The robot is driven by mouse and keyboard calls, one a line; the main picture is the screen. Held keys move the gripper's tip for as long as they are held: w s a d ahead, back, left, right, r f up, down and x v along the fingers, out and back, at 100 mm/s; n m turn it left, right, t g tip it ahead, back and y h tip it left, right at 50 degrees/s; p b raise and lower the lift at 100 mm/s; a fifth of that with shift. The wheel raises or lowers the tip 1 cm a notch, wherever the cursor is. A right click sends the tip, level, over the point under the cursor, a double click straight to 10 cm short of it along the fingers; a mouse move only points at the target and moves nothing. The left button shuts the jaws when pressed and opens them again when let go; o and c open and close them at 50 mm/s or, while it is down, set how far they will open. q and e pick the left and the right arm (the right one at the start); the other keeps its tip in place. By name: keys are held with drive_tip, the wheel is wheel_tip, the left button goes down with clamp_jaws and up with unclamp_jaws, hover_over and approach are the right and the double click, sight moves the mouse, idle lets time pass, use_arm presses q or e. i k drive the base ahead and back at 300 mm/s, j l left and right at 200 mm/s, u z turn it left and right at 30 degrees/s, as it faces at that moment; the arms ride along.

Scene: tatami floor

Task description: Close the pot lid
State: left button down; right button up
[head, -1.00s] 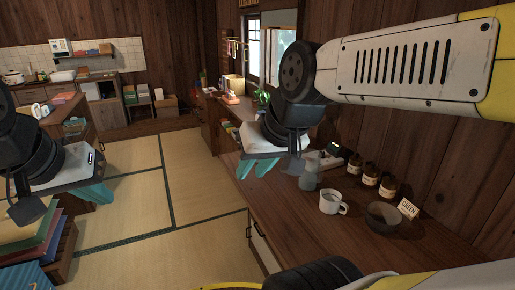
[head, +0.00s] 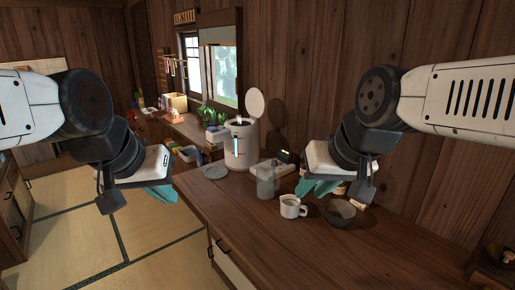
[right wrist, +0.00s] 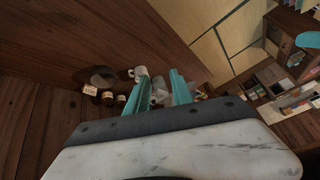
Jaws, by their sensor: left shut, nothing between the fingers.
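The pot (head: 238,155) is a white upright cylinder with a light blue strip on its front, standing on the wooden counter. Its round lid (head: 255,103) is raised, standing up and tilted above the pot's right rear rim, so the pot is open. My left gripper (head: 162,193) has teal fingers and is shut and empty, left of the pot and nearer to me. My right gripper (head: 318,189) is over the counter, right of the pot and apart from it. In the right wrist view its two teal fingers (right wrist: 160,90) are spread with nothing held between them.
A white mug (head: 291,208) and a dark bowl (head: 340,212) stand in front of and beside that gripper. A grey round disc (head: 216,172) lies left of the pot. The counter's front is clear.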

sight(255, 101)
drive_tip(key=i+j, duration=0.5)
drive_tip(key=i+j+z, duration=0.15)
drive_tip(key=i+j, duration=0.9)
drive_tip(key=j, duration=0.25)
drive_tip(key=z, duration=0.05)
